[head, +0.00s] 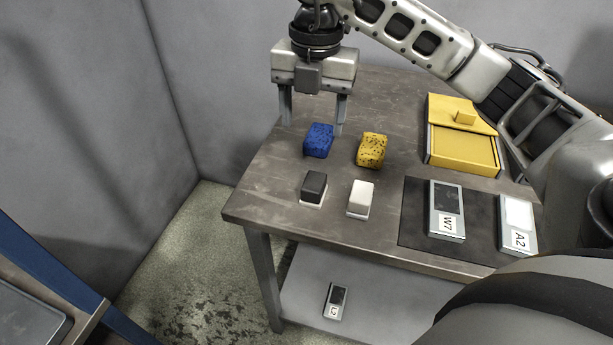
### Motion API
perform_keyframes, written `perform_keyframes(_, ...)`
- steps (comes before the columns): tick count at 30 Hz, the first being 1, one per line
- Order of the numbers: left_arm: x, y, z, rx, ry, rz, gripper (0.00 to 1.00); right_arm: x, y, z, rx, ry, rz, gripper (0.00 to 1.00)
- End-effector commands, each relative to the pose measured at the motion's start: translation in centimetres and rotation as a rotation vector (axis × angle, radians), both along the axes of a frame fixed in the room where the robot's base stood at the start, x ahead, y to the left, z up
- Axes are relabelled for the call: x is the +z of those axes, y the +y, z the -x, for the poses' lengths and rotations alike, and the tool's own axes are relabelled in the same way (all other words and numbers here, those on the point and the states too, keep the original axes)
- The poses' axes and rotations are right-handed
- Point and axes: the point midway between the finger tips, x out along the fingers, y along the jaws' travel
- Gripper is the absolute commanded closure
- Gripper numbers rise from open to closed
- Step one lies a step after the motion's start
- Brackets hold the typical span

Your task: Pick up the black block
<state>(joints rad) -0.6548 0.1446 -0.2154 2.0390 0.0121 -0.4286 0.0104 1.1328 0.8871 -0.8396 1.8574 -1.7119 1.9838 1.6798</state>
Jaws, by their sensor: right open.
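The black block (314,187), dark on top with a white base, sits on the metal table (275,205) near its front left corner. My right gripper (314,120) is open and empty, pointing down over the back left of the table. Its two fingers are apart, behind the blue sponge-like block (318,140) in the picture. The black block lies nearer the front than the gripper, with the blue block between them. The gripper is not touching the black block. My left gripper is not in view.
A white block (360,198) stands right of the black one, and a speckled yellow block (372,150) behind it. A yellow box (463,150) and labelled devices W7 (446,210) and A2 (517,225) are further right. Device L2 (335,300) lies on the lower shelf.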

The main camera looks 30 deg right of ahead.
Motion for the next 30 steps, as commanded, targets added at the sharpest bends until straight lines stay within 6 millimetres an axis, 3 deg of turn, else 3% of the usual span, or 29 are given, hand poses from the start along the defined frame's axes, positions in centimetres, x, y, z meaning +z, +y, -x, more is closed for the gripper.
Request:
perform_keyframes(2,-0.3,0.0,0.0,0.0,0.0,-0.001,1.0,-0.3,-0.8,-0.1,-0.029,-0.004,0.035,0.36)
perform_keyframes(6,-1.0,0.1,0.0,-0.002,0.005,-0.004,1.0,-3.0,-0.9,0.1,-0.034,0.001,0.039,0.36)
perform_keyframes(15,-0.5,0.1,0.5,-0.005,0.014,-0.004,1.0,-8.6,-0.8,0.0,-0.031,-0.002,0.036,0.36)
perform_keyframes(23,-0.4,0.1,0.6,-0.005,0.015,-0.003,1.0,-10.6,-0.7,0.1,-0.029,-0.004,0.037,0.36)
perform_keyframes(30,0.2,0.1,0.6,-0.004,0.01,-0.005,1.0,-14.0,-0.4,0.4,-0.03,-0.003,0.036,0.36)
